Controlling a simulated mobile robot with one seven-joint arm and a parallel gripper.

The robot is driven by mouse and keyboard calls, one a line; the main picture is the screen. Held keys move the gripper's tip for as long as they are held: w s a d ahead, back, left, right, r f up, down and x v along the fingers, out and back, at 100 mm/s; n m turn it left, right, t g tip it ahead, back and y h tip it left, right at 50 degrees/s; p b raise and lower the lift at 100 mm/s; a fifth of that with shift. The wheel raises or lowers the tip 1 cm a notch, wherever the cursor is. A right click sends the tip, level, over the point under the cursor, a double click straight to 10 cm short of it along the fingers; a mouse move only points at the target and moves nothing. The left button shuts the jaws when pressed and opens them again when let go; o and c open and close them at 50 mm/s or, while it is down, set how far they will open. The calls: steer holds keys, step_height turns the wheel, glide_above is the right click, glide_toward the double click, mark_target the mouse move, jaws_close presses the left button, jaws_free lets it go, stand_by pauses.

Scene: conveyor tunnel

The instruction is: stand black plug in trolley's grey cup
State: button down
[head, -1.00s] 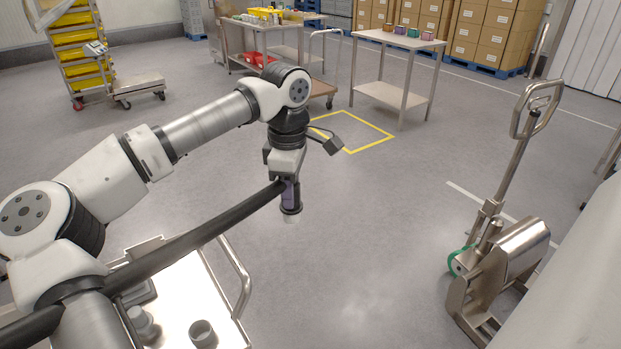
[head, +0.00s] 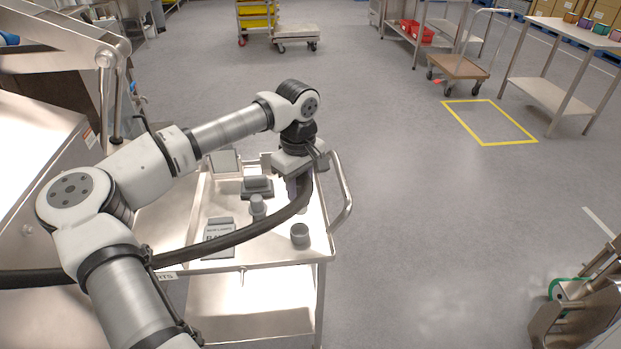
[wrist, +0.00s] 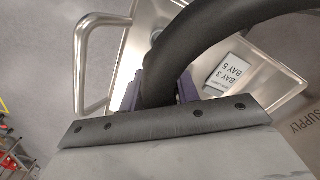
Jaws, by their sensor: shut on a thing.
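My gripper (head: 298,188) points down over the right part of the steel trolley (head: 225,265), behind and above the grey cup (head: 300,235). It is shut, and its purple fingers also show in the wrist view (wrist: 160,92). The black plug between the fingers is hidden by the hose and the gripper's own body, so its tilt cannot be told. The grey cup is a short round cup with its opening up, near the trolley's front right corner. A thick black hose (head: 215,243) sweeps across the trolley to my gripper.
A grey upright peg-like piece (head: 257,207), a dark block (head: 257,186) and a lettered card (head: 219,230) are on the trolley left of the cup. The trolley's handle (head: 343,190) rises on the right. Open floor lies beyond, with a pallet truck (head: 575,300) at far right.

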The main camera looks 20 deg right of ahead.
mark_target(299, 205)
steer(key=shift+a+f, duration=0.2)
steer(key=shift+f, duration=0.15)
steer(key=shift+d+f+b, duration=0.1)
steer(key=shift+f+b, duration=1.35)
steer(key=shift+f, duration=1.2)
steer(key=shift+f+b, duration=0.2)
steer(key=shift+b, duration=0.2)
steer(key=shift+f+b, duration=1.6)
steer(key=shift+f, duration=0.2)
steer(key=shift+r, duration=0.15)
steer(key=c, duration=0.9)
jaws_free()
steer(key=shift+c, duration=0.2)
steer(key=shift+r, duration=0.1)
step_height(299, 205, up, 14)
steer(key=shift+f+b, duration=0.2)
steer(key=shift+b, duration=0.75)
